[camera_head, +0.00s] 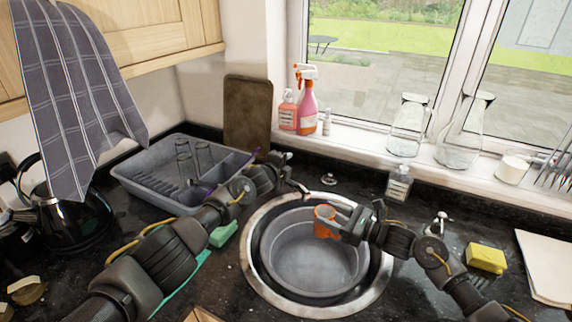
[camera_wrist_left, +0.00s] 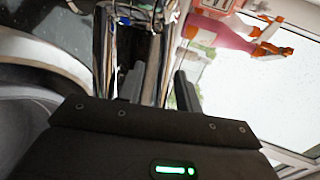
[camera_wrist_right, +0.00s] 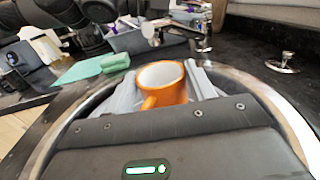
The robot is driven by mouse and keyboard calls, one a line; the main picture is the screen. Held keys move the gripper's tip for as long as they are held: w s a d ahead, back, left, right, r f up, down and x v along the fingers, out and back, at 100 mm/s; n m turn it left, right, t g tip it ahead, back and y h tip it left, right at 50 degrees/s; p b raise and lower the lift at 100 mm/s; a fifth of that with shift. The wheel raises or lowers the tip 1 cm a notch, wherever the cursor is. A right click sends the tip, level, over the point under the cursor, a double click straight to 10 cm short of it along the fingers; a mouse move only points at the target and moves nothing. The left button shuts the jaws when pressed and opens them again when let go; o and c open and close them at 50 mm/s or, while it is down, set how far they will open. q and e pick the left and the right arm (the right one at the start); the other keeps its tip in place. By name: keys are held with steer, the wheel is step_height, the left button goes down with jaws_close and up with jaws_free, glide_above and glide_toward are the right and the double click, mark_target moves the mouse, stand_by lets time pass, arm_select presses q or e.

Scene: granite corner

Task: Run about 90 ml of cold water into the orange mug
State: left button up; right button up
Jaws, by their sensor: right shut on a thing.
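The orange mug (camera_head: 324,221) is upright over the grey bowl in the sink. My right gripper (camera_head: 339,224) is shut on it. In the right wrist view the mug (camera_wrist_right: 163,82) stands between the fingers, its pale inside partly visible; no water shows in it. The chrome tap (camera_head: 297,187) is mostly hidden behind my left arm in the head view. In the right wrist view its spout (camera_wrist_right: 168,26) is beyond the mug. My left gripper (camera_head: 284,162) is at the tap; in the left wrist view its fingers are apart near the chrome body (camera_wrist_left: 148,55). No running water is visible.
The grey bowl (camera_head: 318,282) sits in the round sink (camera_head: 258,283). A dish rack (camera_head: 150,188) is at left, spray and soap bottles (camera_head: 307,108) on the sill behind. A soap dispenser (camera_head: 399,184) and yellow sponge (camera_head: 486,258) are at right.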

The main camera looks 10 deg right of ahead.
arm_select(q)
jaws_close()
steer(key=shift+w+a+r+n+g, duration=0.1)
steer(key=shift+w+r+n+g, duration=0.2)
steer(key=shift+r+g, duration=0.3)
steer(key=shift+w+r+n+g, duration=0.1)
steer(key=shift+r+n+g, duration=0.2)
steer(key=shift+r, duration=0.05)
jaws_free()
steer(key=v, duration=1.2)
